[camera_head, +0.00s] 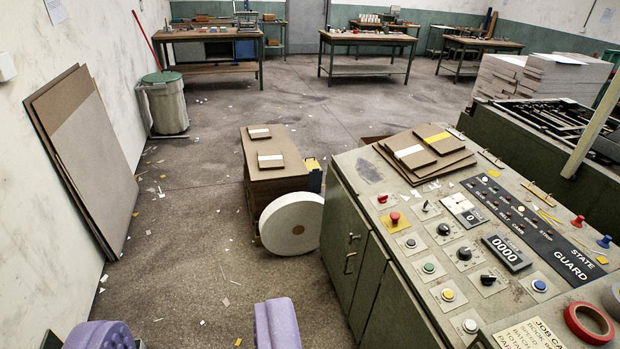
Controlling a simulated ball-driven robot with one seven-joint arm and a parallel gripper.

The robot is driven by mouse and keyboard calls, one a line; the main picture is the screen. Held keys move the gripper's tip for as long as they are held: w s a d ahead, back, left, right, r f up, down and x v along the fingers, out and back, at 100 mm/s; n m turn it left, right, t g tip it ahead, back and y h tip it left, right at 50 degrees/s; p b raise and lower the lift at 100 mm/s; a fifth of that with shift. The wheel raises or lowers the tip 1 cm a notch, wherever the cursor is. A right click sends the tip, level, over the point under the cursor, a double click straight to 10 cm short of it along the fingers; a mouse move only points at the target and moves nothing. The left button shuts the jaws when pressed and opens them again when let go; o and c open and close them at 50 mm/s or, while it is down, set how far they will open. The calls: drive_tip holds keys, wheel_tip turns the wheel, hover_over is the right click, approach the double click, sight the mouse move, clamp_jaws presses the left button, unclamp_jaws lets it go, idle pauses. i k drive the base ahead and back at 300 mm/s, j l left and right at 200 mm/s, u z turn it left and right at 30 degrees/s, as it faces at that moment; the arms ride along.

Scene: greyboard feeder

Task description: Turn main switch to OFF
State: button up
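The control panel (500,245) is the sloped top of a green cabinet (370,265) at the right.
A white roll (292,223) and a board stack (270,160) stand left of the cabinet. Brown boards (425,155) and red tape (589,322) lie on the panel. Large sheets (85,150) lean on the left wall. The floor at centre left is clear except scraps.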

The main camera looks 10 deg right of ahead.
sight(382, 199)
drive_tip(key=i+z, duration=0.15)
drive_tip(key=i, duration=0.4)
drive_tip(key=i+j+z, duration=0.15)
drive_tip(key=i, duration=0.45)
drive_tip(key=i+j+z, duration=0.15)
drive_tip(key=i, duration=0.4)
drive_tip(key=i+l+z, duration=0.1)
drive_tip(key=i+z, duration=0.35)
drive_tip(key=i, duration=0.2)
drive_tip(key=i+j+z, duration=0.15)
drive_tip(key=i+z, duration=0.35)
drive_tip(key=i, duration=0.15)
